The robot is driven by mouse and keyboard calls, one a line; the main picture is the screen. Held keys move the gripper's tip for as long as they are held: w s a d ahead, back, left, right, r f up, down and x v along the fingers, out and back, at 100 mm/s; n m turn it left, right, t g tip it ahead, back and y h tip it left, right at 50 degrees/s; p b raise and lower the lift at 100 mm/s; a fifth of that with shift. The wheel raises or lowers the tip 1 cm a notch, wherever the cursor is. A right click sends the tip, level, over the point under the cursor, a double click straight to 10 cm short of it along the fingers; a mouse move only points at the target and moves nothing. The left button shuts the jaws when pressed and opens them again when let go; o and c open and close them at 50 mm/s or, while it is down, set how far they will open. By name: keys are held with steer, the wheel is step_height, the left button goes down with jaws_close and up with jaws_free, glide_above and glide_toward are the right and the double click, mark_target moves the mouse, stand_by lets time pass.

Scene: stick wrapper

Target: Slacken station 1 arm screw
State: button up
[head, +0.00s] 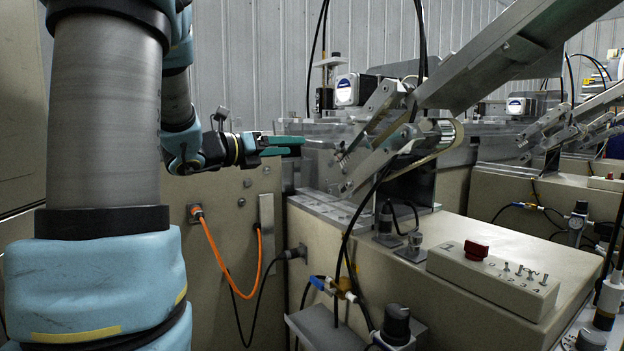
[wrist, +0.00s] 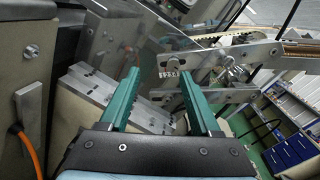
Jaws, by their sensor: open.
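My gripper (head: 299,146) is at centre left in the head view, with green fingers pointing right at the metal arm linkage (head: 372,172) of the nearest station. In the wrist view my gripper (wrist: 159,74) is open, with nothing between its fingers. The linkage (wrist: 205,60) lies beyond the fingertips there, mostly to the right, and seems apart from them. Small bolts and a screw-like fitting (wrist: 236,74) show on the linkage. I cannot tell for certain which one is the arm screw.
A control box with a red switch (head: 476,250) sits on the beige machine top (head: 545,240). A sloped metal chute (head: 500,62) rises above the linkage. An orange cable (head: 222,262) hangs below my gripper. Black hoses hang near the linkage. Similar stations stand farther right.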

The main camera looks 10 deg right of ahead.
mark_target(333, 147)
steer(key=w+d+m, duration=0.1)
steer(key=d, duration=0.2)
steer(key=d+m+g+h, duration=0.1)
steer(key=d, duration=0.2)
steer(key=w+d+m+g, duration=0.1)
steer(key=d, duration=0.2)
steer(key=shift+w+d+f+m, duration=0.3)
steer(key=shift+w+d+m, duration=0.05)
steer(key=shift+d+m, duration=0.05)
steer(key=shift+c, duration=0.4)
jaws_close()
